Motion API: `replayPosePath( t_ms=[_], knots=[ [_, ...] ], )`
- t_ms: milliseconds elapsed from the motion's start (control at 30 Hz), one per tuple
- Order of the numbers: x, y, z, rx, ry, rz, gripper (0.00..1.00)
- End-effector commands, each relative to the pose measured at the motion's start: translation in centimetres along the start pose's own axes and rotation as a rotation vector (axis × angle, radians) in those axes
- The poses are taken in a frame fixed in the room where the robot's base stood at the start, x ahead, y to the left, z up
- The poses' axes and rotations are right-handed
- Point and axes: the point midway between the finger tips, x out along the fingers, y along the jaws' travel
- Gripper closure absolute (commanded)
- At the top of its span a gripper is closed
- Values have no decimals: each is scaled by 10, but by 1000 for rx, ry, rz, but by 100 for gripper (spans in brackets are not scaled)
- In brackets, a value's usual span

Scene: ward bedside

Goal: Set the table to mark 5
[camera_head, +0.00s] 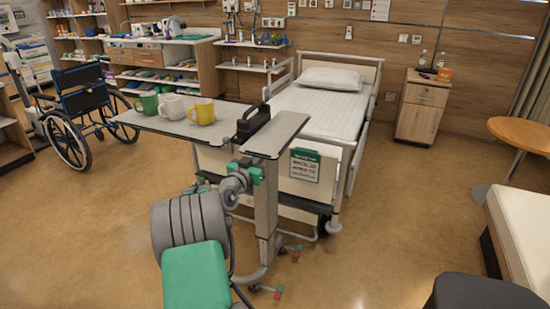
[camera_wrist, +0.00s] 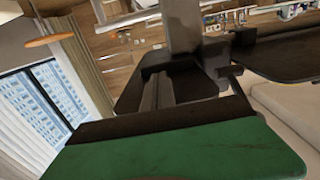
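The overbed table has a grey top (camera_head: 172,124) with a second panel (camera_head: 278,136) on its right, on an upright column (camera_head: 265,215) at the foot of the bed. A green mug (camera_head: 149,103), a white mug (camera_head: 171,107) and a yellow mug (camera_head: 202,111) stand upright on the top. A black block with a handle (camera_head: 253,121) is between the panels. My gripper (camera_head: 249,172) is below the top, close to the column; its fingers and any contact are unclear. The wrist view shows dark panels (camera_wrist: 280,52) and an upright post (camera_wrist: 184,25). No numbered marks are readable.
The bed (camera_head: 322,108) is behind the table, with a sign on its footboard. A wheelchair (camera_head: 85,110) stands left, a bedside cabinet (camera_head: 421,108) back right. A round table (camera_head: 522,133) and padded bench (camera_head: 524,225) are at right. Floor is open at left.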

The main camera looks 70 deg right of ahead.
Motion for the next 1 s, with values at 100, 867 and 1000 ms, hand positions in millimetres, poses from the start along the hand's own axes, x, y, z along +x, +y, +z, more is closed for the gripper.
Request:
replayPosePath(
  t_ms=[100,867,1000],
  knots=[
    [1,-1,-18,8,18,-1,100],
    [1,-1,-39,7,15,0,100],
    [1,-1,-34,7,13,-1,100]
  ],
)
